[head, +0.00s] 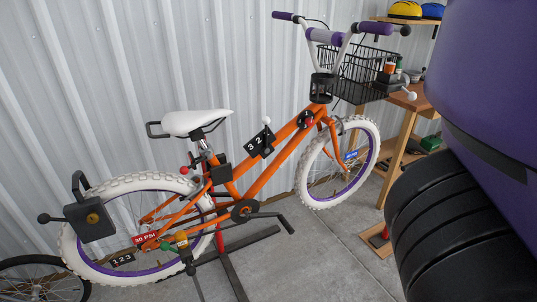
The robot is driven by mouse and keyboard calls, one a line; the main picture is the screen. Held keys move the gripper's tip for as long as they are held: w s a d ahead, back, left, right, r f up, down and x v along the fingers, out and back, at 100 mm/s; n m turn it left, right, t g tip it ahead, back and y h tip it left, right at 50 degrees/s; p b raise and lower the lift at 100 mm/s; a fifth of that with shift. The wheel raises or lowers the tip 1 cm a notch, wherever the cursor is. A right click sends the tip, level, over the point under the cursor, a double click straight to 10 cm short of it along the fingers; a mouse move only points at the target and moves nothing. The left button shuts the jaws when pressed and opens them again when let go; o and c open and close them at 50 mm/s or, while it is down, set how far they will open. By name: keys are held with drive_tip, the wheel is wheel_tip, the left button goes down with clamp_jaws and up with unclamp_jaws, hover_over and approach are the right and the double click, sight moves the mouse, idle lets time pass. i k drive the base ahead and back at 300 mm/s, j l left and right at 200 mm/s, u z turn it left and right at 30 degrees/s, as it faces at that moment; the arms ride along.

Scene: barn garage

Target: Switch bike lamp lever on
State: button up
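An orange bike (262,180) with white tyres and purple rims stands in front of the metal wall, its front to the right. At the front of its black wire basket (345,75) is a dark box-like fitting (387,77) with a small lever ending in a white ball (411,96). I cannot tell whether this is the lamp lever, or its setting. A black box (90,218) with a yellowish round centre is at the rear wheel, with a dark knob (44,219) on its left. My gripper is not in view; purple and black parts of my body fill the right.
A wooden shelf (404,100) stands behind the bike's front wheel, with yellow and blue helmets (405,10) on top. A bike stand (232,262) spreads under the frame. Another black tyre (30,262) shows at lower left. Concrete floor (330,255) is clear in front.

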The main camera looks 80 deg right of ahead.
sight(412, 96)
drive_tip(key=z, duration=2.8)
